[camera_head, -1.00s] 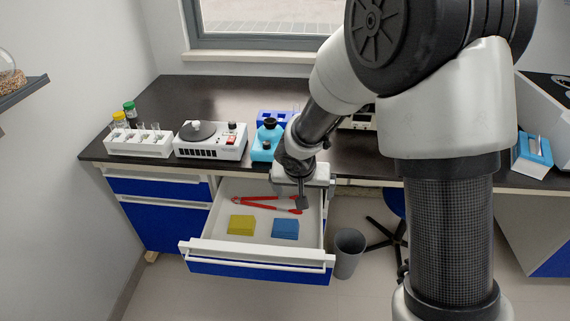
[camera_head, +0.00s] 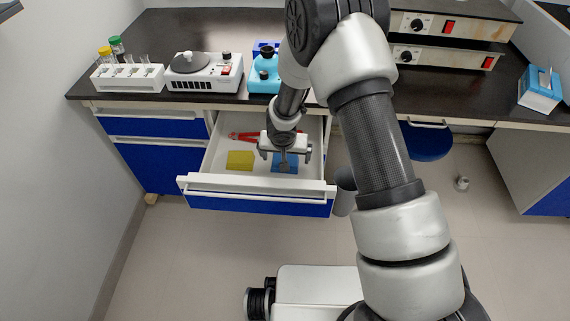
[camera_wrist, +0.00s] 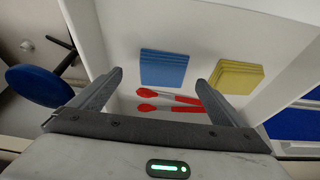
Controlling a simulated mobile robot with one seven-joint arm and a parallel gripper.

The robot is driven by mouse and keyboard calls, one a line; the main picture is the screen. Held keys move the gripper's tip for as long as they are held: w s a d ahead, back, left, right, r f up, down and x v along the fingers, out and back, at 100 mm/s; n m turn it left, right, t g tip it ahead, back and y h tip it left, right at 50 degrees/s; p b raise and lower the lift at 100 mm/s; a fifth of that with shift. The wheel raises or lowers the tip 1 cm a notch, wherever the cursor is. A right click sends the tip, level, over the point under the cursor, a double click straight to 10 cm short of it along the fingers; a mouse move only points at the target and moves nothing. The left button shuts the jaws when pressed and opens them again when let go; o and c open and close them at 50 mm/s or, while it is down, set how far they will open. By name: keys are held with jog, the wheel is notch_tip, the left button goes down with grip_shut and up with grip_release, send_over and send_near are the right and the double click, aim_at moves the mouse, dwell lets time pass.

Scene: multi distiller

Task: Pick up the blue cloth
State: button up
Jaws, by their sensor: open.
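The blue cloth (camera_head: 285,167) lies folded and flat on the floor of the open drawer (camera_head: 214,160), partly hidden by my gripper in the head view. In the wrist view the blue cloth (camera_wrist: 163,69) lies ahead of the fingers, between their lines and nearer the left one. My gripper (camera_head: 285,155) is over the drawer, above the cloth in the head view. In the wrist view my gripper (camera_wrist: 160,82) is open, with nothing between its fingers.
A yellow cloth (camera_head: 240,160) lies left of the blue one. Red-handled tongs (camera_head: 242,136) lie behind the cloths. The drawer's front wall (camera_head: 255,184) is near the cloth. A waste bin stands at the right, mostly hidden by my arm.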

jog(key=x, duration=0.5)
jog(key=shift+w+a, duration=0.2)
jog(key=shift+a, duration=0.1)
jog(key=c, duration=1.1)
notch_tip(320, 180, up, 10)
jog(key=p, duration=0.3)
jog(key=shift+c, duration=0.2)
